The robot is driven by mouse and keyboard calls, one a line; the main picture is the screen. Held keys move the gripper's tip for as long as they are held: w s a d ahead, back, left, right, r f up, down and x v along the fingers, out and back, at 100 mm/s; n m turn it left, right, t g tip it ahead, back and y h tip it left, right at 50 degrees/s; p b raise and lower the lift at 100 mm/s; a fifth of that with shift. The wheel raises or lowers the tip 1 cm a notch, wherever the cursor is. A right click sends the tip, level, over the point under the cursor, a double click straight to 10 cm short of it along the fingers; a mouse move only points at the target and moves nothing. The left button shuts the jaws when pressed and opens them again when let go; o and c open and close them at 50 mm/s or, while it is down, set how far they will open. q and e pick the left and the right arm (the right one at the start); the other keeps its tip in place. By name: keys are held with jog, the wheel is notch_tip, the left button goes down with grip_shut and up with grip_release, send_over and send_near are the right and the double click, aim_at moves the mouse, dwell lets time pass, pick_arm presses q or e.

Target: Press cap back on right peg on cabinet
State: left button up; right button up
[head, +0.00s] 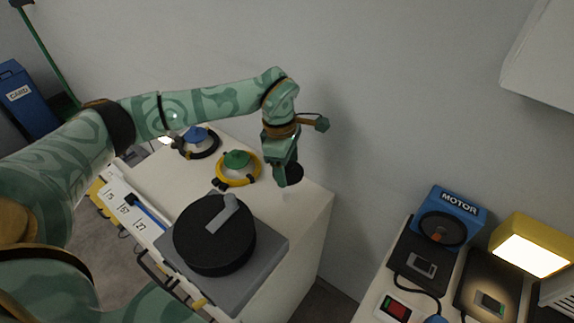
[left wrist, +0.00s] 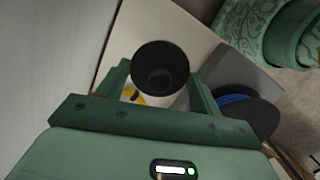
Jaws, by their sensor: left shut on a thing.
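My left gripper (head: 283,160) points down over the far right corner of the white cabinet (head: 315,203). It is shut on a dark round cap (head: 294,174), which also shows between the fingers in the left wrist view (left wrist: 161,68). The cap looks like a dark open cup from the wrist. The right peg is not visible; whether the cap sits on it or is held above it I cannot tell. To the left stand a green-topped peg (head: 237,158) with a yellow ring around it and a blue-topped peg (head: 196,134) with a black ring. My right gripper is out of view.
A grey box (head: 265,262) with a black round disc (head: 213,245) takes up the cabinet's near part. The wall (head: 400,90) is close behind. A lower surface at the right holds a blue MOTOR box (head: 459,203) and a lit yellow lamp (head: 531,246).

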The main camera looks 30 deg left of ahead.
pick_arm(q)
jog(key=shift+w+a+f, duration=0.1)
jog(key=shift+w+a, duration=0.3)
jog(key=shift+w, duration=0.05)
jog(key=shift+m, duration=0.5)
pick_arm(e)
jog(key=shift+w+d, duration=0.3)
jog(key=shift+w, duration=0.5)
pick_arm(q)
jog(key=b, duration=0.4)
send_over(287, 190)
notch_tip(287, 190, down, 4)
jog(key=shift+a+f, duration=0.15)
jog(key=shift+f, duration=1)
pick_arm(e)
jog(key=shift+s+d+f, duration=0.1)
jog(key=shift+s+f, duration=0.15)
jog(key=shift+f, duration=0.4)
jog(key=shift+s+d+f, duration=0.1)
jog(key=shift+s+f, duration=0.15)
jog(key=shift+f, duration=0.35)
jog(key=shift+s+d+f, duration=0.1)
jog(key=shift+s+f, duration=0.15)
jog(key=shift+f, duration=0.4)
